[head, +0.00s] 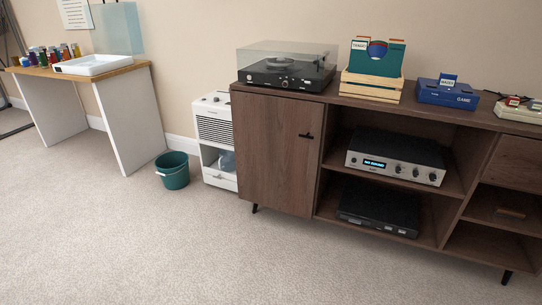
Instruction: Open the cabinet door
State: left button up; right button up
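The cabinet door (272,155) is a brown wood panel at the left end of a long low cabinet (325,150). It looks closed, flush with the cabinet front. A small dark handle (306,136) sits near its upper right edge. Neither of my grippers is in the head view, so I cannot see whether they are open or shut. What is behind the door is hidden.
A turntable (286,68) stands on the cabinet top above the door, beside a wooden record crate (371,88). A white appliance (215,135) and a green bucket (173,171) stand left of the cabinet. The carpet (150,245) in front is clear.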

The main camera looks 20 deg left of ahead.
aim_at(277, 140)
jog(key=i+j+u, duration=0.1)
jog(key=i+j, duration=0.25)
jog(key=j, duration=0.2)
jog(key=i+j+u, duration=0.1)
jog(key=i+j, duration=0.25)
jog(key=j, duration=0.15)
